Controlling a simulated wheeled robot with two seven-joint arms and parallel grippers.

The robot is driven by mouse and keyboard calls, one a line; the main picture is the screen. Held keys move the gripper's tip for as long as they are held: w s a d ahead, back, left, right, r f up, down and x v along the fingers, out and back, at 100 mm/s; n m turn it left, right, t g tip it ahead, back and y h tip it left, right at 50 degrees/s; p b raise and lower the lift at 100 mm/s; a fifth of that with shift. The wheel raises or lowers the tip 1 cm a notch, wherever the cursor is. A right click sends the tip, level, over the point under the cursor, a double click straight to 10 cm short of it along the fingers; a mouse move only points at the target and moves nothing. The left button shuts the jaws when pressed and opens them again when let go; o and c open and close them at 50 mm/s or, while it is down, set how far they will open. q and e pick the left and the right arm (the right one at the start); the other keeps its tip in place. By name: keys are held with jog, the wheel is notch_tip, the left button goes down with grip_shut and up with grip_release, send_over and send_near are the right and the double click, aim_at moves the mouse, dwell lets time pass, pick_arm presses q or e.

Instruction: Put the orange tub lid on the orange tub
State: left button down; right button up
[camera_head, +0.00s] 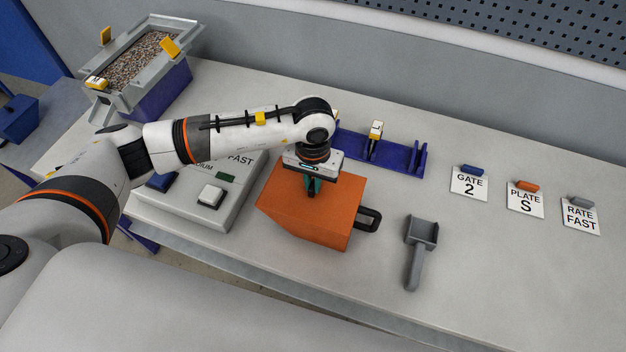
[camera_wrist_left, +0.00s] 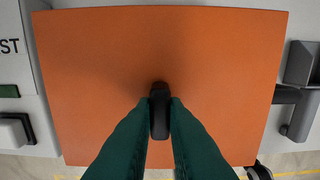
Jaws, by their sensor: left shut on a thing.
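The orange tub lid (camera_head: 290,205) is a flat orange plate with a dark knob on top. It lies over the orange tub (camera_head: 325,240), covering its opening, and looks level and lined up with it. I cannot tell whether it is fully seated. The tub stands on the bench with a black handle at its right side. My left gripper (camera_head: 312,191) points down above the lid's middle. In the left wrist view the green fingers (camera_wrist_left: 160,100) are shut on the dark knob, and the lid (camera_wrist_left: 90,80) fills most of the picture. My right gripper is not in view.
A control panel (camera_head: 233,200) with buttons sits close left of the tub. A grey scoop (camera_head: 414,262) lies to the right. A blue rack (camera_head: 395,155) stands behind. Label cards (camera_head: 468,183) lie at the right. A hopper of granules (camera_head: 140,62) stands at the far left.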

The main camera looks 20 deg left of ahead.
pick_arm(q)
jog(key=c, duration=1.4)
grip_release()
jog(key=shift+o, duration=0.2)
notch_tip(320, 180, up, 12)
jog(key=b, duration=0.2)
jog(key=shift+b, duration=0.4)
